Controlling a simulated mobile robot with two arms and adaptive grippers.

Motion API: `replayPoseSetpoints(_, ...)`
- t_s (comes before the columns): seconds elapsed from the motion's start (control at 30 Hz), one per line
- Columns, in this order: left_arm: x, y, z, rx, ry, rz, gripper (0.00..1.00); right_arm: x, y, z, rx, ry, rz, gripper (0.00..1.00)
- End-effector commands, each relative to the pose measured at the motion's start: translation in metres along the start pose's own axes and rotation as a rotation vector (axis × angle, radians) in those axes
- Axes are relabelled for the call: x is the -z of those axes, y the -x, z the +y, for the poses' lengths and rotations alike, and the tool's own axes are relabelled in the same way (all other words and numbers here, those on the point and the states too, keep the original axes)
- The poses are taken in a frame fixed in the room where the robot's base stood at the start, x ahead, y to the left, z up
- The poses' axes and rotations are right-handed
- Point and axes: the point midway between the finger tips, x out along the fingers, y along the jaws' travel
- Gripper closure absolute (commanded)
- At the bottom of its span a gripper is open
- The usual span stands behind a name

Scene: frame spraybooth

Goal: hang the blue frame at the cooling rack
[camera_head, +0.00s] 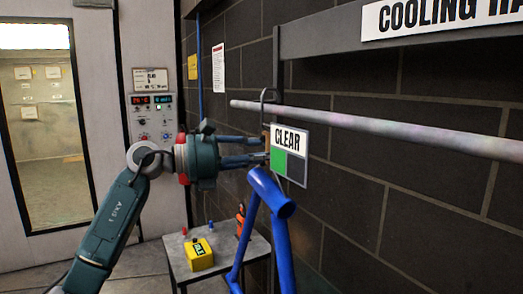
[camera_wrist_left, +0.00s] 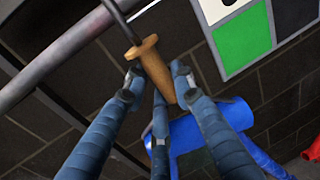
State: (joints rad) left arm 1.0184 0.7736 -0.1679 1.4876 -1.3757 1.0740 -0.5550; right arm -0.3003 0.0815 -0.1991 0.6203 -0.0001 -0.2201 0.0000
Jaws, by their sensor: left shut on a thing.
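The blue frame (camera_head: 281,238) is a set of blue tubes low in the middle of the head view, its short top tube just below my left gripper. That tube also shows in the left wrist view (camera_wrist_left: 229,114). My left gripper (camera_head: 262,150) is shut on the tan handle (camera_wrist_left: 157,72) of a dark metal hook (camera_head: 267,94). The hook's bent top is at the rail (camera_head: 390,129) of the cooling rack; I cannot tell whether it bears on it. How the hook joins the frame is hidden. My right gripper is not in view.
A "CLEAR" sign (camera_head: 296,171) hangs right beside the gripper. A small table (camera_head: 226,257) below holds a yellow box (camera_head: 199,254) and small items. A control panel (camera_head: 154,119) and booth door (camera_head: 42,110) are at left. The brick wall stands close behind the rail.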

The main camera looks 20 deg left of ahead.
Motion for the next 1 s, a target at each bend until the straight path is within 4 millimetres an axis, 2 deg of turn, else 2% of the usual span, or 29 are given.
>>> replayPoseSetpoints(0.03,-0.011,-0.002,0.0,-0.001,-0.003,-0.018,1.0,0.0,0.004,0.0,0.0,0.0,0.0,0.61)
replayPoseSetpoints(0.67,-0.012,-0.04,0.007,0.0,-0.003,-0.019,1.0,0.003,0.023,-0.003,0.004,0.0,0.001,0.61)
replayPoseSetpoints(1.0,0.013,-0.041,0.008,-0.002,-0.005,-0.017,1.0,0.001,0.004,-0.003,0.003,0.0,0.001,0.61)
